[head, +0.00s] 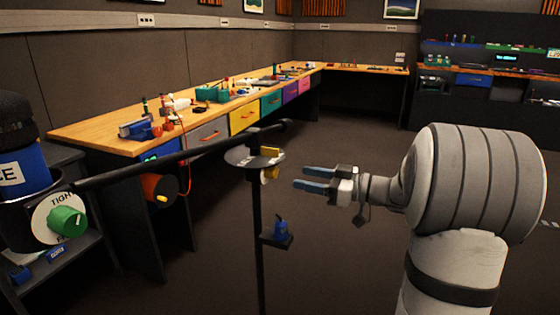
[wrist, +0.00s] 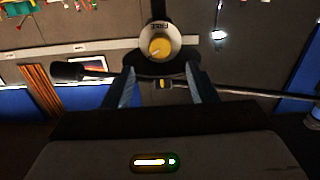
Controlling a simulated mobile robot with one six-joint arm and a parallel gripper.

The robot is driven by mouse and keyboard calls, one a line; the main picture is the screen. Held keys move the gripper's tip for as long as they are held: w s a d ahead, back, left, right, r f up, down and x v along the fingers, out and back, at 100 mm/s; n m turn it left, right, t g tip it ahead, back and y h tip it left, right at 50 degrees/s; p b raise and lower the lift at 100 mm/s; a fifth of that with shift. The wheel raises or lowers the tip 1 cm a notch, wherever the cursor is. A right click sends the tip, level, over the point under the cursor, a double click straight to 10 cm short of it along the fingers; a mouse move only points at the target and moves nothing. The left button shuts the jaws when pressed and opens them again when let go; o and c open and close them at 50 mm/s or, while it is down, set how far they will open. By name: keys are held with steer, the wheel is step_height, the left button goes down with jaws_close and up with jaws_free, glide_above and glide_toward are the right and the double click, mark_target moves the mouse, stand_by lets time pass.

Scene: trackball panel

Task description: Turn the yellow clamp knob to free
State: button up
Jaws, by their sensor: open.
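The yellow clamp knob (wrist: 160,47) sits on a white dial marked FREE in the wrist view, at the upper middle. A pale mark shows on the knob, but I cannot tell its exact setting. My gripper (head: 300,177) is open and empty, just right of the knob with a gap between. In the wrist view the knob appears between and beyond the blue fingertips of my gripper (wrist: 160,72). I see no contact.
A black horizontal bar (head: 150,168) crosses from the left to the stand. A green knob (head: 67,220) on a dial marked TIGHT is at the left. A blue object (head: 281,229) sits on a lower bracket. A long workbench (head: 95,135) runs behind; floor at centre right is clear.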

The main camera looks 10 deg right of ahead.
mark_target(276, 173)
steer(key=x, duration=0.7)
steer(key=shift+w+a, duration=0.25)
steer(key=shift+a, duration=0.1)
steer(key=c, duration=1)
steer(key=shift+f+b, duration=0.1)
steer(key=shift+b, duration=0.2)
steer(key=shift+b, duration=0.4)
steer(key=m+b, duration=0.2)
steer(key=m, duration=0.1)
steer(key=shift+f, duration=0.15)
steer(key=m+b, duration=0.1)
steer(key=m, duration=0.4)
steer(key=shift+m+b, duration=0.3)
steer(key=shift+m, duration=0.1)
